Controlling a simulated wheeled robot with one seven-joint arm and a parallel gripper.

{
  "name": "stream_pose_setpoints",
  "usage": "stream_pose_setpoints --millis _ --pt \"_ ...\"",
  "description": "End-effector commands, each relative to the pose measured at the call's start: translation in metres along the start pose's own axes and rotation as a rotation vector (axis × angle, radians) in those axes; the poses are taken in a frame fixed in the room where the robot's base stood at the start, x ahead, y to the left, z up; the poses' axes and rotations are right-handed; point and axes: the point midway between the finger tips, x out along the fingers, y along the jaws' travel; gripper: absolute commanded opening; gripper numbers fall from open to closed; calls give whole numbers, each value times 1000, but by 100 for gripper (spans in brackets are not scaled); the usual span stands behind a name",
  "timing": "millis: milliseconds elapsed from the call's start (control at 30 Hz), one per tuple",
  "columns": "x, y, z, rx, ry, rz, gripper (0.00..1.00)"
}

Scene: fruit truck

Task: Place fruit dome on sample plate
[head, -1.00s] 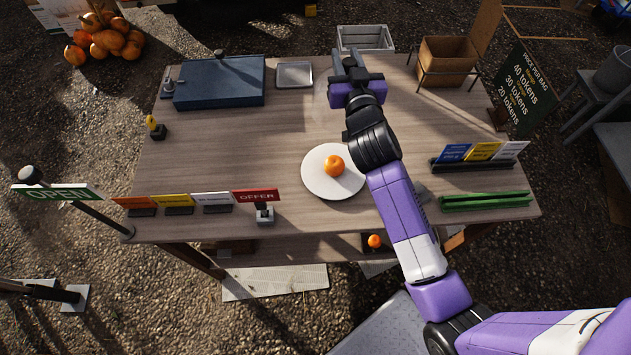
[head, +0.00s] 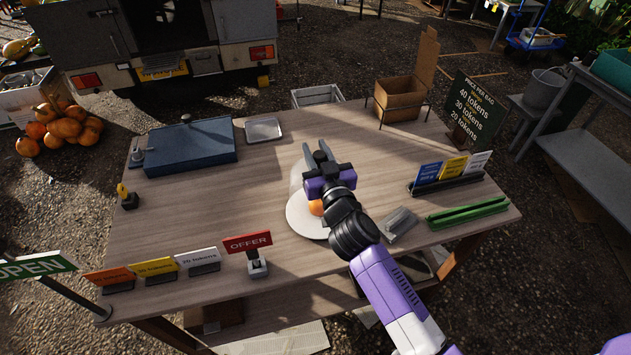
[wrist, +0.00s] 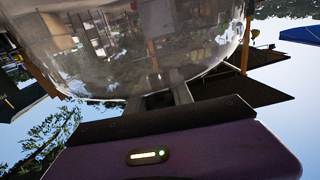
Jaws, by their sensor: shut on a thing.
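The clear fruit dome (wrist: 130,50) fills the upper part of the wrist view. My gripper (wrist: 160,98) is shut on it. In the head view my gripper (head: 318,150) is over the table, just beyond the sample plate, and the dome (head: 296,178) shows only as a faint outline beside it. The white round sample plate (head: 297,218) lies on the table with an orange fruit (head: 316,207) on it. My wrist and arm hide the plate's right part. The gap between dome and plate cannot be told.
A blue case (head: 190,147) and a metal tray (head: 263,130) are at the back left. Price signs (head: 156,267) and a red offer sign (head: 248,243) line the front left. A card holder (head: 448,185) and green rack (head: 467,213) stand right.

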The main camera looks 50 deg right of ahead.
Motion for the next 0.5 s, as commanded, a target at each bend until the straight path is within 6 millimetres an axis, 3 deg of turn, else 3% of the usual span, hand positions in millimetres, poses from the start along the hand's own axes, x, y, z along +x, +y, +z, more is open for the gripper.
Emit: stream_pose_setpoints --millis 33,100,367,500 --pt "0 1 15 -1 1 2 0" --pt "0 1 23 0 1 2 0" --pt "0 0 33 0 1 1 0" --pt "0 1 47 -1 1 1 0"
